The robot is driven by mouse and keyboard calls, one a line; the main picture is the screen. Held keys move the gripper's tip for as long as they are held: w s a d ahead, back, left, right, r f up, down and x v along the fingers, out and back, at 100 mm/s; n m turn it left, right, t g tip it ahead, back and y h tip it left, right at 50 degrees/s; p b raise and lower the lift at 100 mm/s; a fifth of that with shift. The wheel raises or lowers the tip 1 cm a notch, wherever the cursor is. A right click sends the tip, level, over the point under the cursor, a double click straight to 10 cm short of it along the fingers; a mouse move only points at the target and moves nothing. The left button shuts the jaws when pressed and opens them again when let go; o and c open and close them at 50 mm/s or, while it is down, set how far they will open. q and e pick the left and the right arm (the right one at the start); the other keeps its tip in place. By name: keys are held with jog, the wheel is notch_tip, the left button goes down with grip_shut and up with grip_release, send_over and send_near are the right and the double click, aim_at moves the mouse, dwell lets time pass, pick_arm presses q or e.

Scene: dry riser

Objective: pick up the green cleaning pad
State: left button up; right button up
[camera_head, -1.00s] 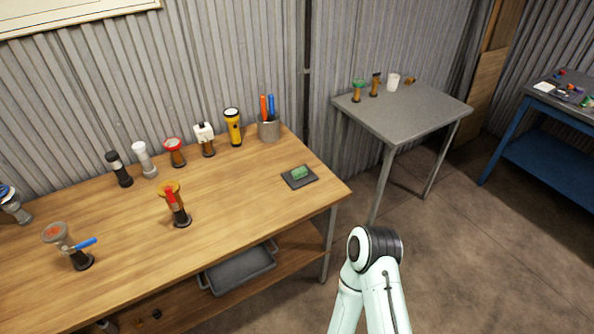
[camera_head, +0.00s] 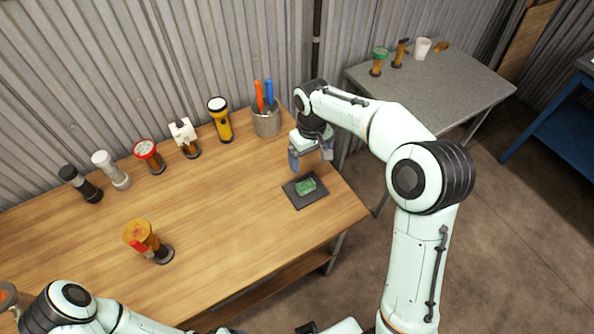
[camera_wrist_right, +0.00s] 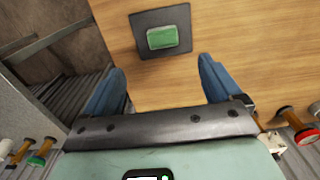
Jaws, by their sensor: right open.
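The green cleaning pad (camera_head: 306,186) lies on a dark square mat (camera_head: 293,200) near the right end of the wooden table. It also shows in the right wrist view as a green block (camera_wrist_right: 162,37) on the dark mat (camera_wrist_right: 178,18). My right gripper (camera_head: 311,159) is open and empty above and a little behind the pad. In the right wrist view its blue fingers (camera_wrist_right: 160,85) are spread wide, and the pad lies beyond the tips, between their lines.
A metal cup (camera_head: 267,122) with orange and blue pens stands close to the right gripper. A yellow flashlight (camera_head: 221,122) and several valve-like fittings line the back. An orange-topped fitting (camera_head: 147,242) stands nearer the front. The wood around the mat is clear. A grey table (camera_head: 435,85) stands behind right.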

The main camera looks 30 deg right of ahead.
send_over(306, 184)
jog(key=s, duration=0.1)
notch_tip(306, 184, down, 7)
jog(key=shift+s+d+f+b, duration=0.1)
jog(key=shift+s+b, duration=0.05)
jog(key=shift+b, duration=0.15)
jog(key=shift+w+f, duration=0.2)
jog(key=shift+f, duration=0.8)
jog(key=shift+w+f, duration=0.2)
jog(key=shift+f, duration=0.75)
jog(key=shift+w+f, duration=0.2)
jog(key=shift+f, duration=0.8)
jog(key=c, duration=1.1)
